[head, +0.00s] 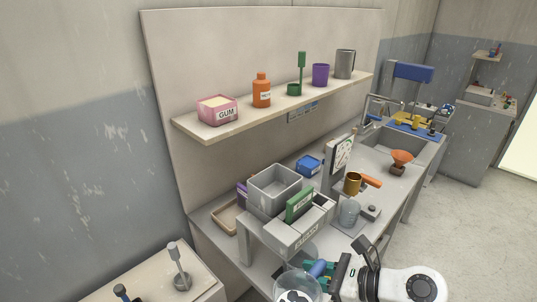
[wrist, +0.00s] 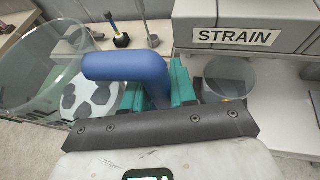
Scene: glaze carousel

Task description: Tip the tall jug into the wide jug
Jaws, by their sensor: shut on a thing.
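My gripper (head: 326,270) is shut on the blue handle of a clear jug (head: 290,284), which I take to be the tall jug. In the wrist view the handle (wrist: 125,66) lies between the teal fingers (wrist: 160,88), and the clear wall of this jug (wrist: 35,45) is at the left. Another clear round vessel (wrist: 230,78), perhaps the wide jug, stands at the right, below the STRAIN box and apart from the held jug. It is partly hidden by my gripper.
The box labelled STRAIN (wrist: 235,37) stands close in front of my gripper, with a grey bin (head: 275,190) behind it. A blue-grey jar (head: 348,214) and a brown mug (head: 352,184) stand farther right. A shelf (head: 290,110) holds several containers. The floor at right is clear.

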